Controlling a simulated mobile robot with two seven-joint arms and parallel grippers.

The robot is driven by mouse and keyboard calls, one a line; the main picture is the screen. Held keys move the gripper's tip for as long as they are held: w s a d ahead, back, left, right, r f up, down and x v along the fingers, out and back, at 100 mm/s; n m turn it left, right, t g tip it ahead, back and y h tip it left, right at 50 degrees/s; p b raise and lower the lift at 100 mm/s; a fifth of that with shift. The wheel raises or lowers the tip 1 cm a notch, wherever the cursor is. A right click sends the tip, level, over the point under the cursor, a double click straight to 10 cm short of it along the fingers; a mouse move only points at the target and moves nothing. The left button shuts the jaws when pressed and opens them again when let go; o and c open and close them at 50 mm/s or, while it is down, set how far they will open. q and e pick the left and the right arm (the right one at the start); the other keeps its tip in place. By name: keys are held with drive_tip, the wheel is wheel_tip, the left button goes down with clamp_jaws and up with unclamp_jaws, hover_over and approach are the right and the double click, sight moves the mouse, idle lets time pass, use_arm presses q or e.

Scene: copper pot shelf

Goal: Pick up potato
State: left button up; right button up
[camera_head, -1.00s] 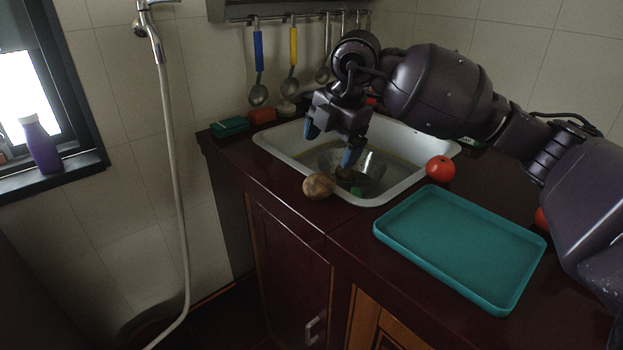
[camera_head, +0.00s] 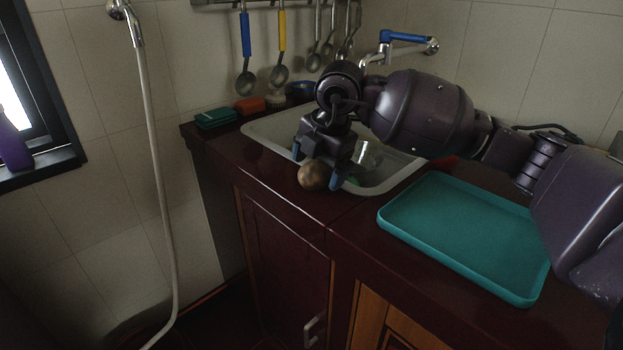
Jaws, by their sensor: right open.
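The potato (camera_head: 314,175) is brown and round. It rests at the front edge of the counter, by the near rim of the sink (camera_head: 392,186). My right gripper (camera_head: 316,168) is at the potato, with its blue-tipped fingers spread, one to the left and one to the right of it. The gripper points down and is open. Whether the fingers touch the potato cannot be told. My left gripper is not in view.
A teal tray (camera_head: 463,236) lies on the counter to the right of the sink. A blue-handled faucet (camera_head: 405,38) is on the wall behind. Ladles (camera_head: 246,82) hang at the back. Sponges (camera_head: 215,118) lie at the left back corner. A shower hose (camera_head: 160,150) hangs at left.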

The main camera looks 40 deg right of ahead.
sight(314, 161)
drive_tip(key=shift+w+f, duration=0.1)
drive_tip(key=shift+f, duration=0.5)
drive_tip(key=shift+r, duration=0.2)
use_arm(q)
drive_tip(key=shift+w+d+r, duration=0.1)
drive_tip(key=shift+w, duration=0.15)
use_arm(e)
drive_tip(key=c, duration=1.1)
drive_tip(key=shift+r, duration=0.25)
wheel_tip(314, 161, up, 4)
drive_tip(key=shift+r+p, duration=0.25)
drive_tip(key=shift+p, duration=0.45)
use_arm(q)
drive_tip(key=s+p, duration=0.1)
drive_tip(key=p, duration=0.1)
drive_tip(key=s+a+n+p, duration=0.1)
drive_tip(key=p, duration=0.1)
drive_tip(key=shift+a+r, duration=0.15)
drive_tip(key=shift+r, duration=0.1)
use_arm(e)
wheel_tip(314, 161, up, 15)
